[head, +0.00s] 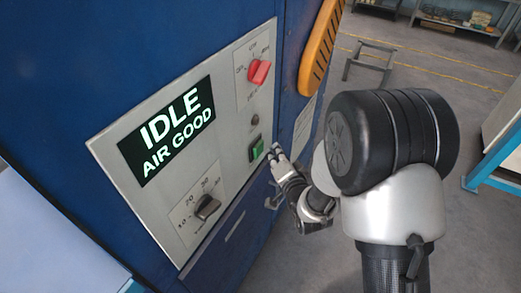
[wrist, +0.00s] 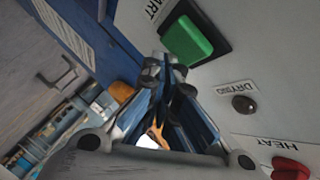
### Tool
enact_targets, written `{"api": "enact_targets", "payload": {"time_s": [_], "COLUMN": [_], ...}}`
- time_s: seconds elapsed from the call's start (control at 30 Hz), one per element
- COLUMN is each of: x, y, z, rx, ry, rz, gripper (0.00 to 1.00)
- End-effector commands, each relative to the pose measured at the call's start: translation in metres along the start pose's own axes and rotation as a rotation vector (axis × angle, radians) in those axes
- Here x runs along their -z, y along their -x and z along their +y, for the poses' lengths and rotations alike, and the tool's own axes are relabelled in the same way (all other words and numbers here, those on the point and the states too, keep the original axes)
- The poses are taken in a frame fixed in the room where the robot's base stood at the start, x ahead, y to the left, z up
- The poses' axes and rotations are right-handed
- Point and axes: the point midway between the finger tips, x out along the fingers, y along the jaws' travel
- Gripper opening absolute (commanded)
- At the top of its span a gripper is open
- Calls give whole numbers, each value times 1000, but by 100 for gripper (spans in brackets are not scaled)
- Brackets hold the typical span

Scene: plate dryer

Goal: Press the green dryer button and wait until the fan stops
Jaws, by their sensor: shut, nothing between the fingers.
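The green button (head: 256,149) sits in a dark frame on the right side of the pale control panel (head: 160,101). In the wrist view the green button (wrist: 188,40) is unlit-looking and lies just beyond and to the right of the fingertips. The display (head: 167,130) reads "IDLE" and "AIR GOOD". My gripper (head: 274,152) is shut and empty, its tips close to the button's right side. In the wrist view my gripper (wrist: 165,68) shows both fingertips together. A small gap seems to separate them from the button; contact cannot be told for certain. No fan is visible.
A red knob (head: 258,72) and a black dial (head: 207,207) are on the panel. A small dark lamp (wrist: 243,105) sits by the label "DRYING". An orange handle (head: 320,45) sticks out at the cabinet's right edge. Open floor with a low stand (head: 370,65) lies behind.

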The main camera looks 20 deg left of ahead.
Motion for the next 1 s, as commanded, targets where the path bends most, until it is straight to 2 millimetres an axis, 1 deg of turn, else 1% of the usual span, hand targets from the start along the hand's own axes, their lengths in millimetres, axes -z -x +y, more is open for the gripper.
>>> {"api": "enact_targets", "payload": {"time_s": [0.3,1.0], "x": [-5,-6], "y": [-6,-9], "z": [-4,-7], "rx": [0,1], "ry": [0,1], "rz": [0,0], "gripper": [0,0]}}
